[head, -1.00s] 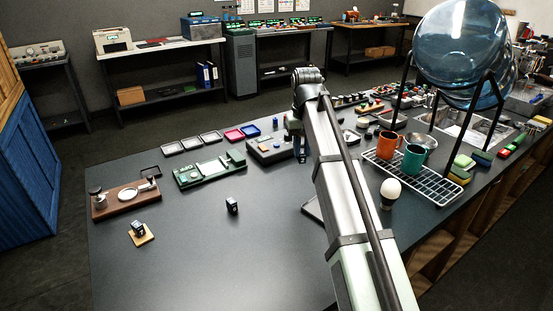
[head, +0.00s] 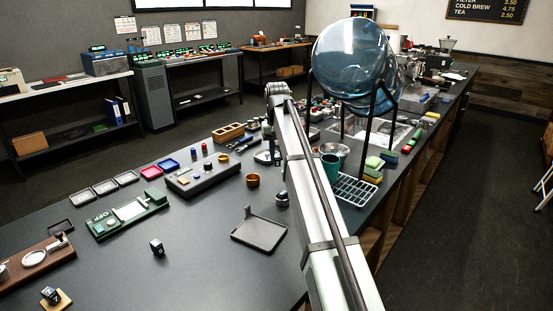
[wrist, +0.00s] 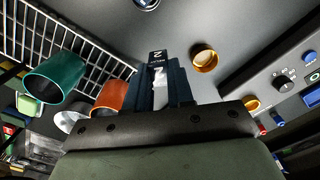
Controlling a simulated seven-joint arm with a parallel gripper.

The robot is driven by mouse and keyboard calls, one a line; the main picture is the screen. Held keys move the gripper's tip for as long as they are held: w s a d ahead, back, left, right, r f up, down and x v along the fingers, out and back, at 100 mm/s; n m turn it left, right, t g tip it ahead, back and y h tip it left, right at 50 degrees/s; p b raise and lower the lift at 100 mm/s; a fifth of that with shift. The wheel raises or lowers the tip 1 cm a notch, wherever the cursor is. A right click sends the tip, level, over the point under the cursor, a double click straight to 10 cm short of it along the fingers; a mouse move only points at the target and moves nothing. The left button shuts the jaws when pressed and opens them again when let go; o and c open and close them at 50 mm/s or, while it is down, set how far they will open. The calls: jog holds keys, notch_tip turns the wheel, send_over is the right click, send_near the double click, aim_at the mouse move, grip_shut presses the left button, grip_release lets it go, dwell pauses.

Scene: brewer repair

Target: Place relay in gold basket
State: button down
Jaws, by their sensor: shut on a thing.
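My gripper (wrist: 158,88) is shut on a dark block, the relay (wrist: 157,58), which has a white "2" and small lettering on its end. In the head view my gripper (head: 268,157) shows beside the end of my arm, partly hidden, and the held relay is hard to make out there. A round, open gold basket (head: 252,180) stands on the dark table to the near side of my gripper. In the wrist view the gold basket (wrist: 205,58) is right of the held relay and apart from it. A second gold-coloured piece (wrist: 250,103) is farther right, beside the control panel.
A control box (head: 205,178) with knobs is left of the gold basket. A dark flat tray (head: 259,233) lies nearer. A wire rack (head: 355,190) with a green cup (head: 329,167) stands right, below a large blue glass vessel (head: 350,60). Another dark block (head: 157,247) stands left, with bare table around it.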

jog(key=w+a+r, duration=0.1)
jog(key=w+a, duration=0.5)
jog(key=a, duration=0.3)
jog(key=shift+m, duration=0.4)
jog(key=shift+s+d+f, duration=0.1)
jog(key=shift+s+f, duration=0.05)
jog(key=shift+f, duration=2.6)
jog(key=shift+s+d+f, duration=0.1)
jog(key=shift+f, duration=2.6)
jog(key=c, duration=0.9)
grip_release()
